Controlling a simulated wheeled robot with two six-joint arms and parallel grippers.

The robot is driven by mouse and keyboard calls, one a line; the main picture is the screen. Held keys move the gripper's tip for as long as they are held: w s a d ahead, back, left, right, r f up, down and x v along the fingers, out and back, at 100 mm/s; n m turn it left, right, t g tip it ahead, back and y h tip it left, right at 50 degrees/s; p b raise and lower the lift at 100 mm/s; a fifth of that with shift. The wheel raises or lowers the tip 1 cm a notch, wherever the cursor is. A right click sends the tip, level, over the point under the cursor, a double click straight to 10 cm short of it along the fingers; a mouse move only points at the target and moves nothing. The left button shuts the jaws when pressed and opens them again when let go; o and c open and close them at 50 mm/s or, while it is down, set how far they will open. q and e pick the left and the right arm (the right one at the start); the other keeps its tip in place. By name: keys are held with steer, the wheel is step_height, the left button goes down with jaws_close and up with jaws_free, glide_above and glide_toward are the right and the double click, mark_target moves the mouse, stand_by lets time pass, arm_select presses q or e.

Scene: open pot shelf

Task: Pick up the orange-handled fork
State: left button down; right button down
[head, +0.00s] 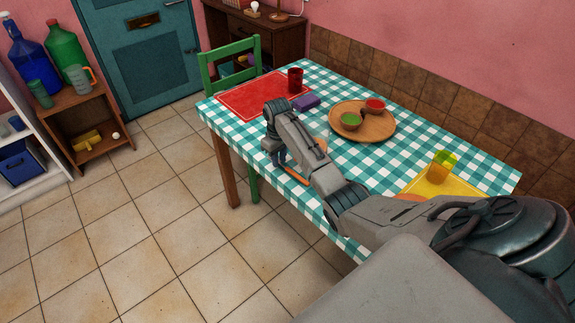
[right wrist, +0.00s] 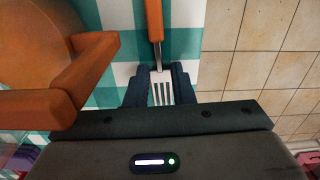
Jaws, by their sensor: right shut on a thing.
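The orange-handled fork (right wrist: 154,20) shows in the right wrist view, with its handle pointing up the picture and its metal tines between my fingers. In the head view my right gripper (head: 276,156) is at the near edge of the checked table. Some orange shows beside it there, but I cannot tell whether that is the fork. My left gripper is not in view.
An orange-brown mug-like thing with a square handle (right wrist: 92,70) is close left of my gripper.

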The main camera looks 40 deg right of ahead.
steer(key=shift+r, duration=0.45)
step_height(320, 180, up, 2)
steer(key=shift+w+r+b, duration=0.1)
steer(key=shift+r+b, duration=0.1)
steer(key=shift+b, duration=0.35)
steer(key=s+a+r+p, duration=0.1)
steer(key=s+a+p, duration=0.1)
steer(key=s+a, duration=0.8)
steer(key=s, duration=0.2)
steer(key=shift+s+r+p, duration=0.3)
steer(key=shift+r+p, duration=0.1)
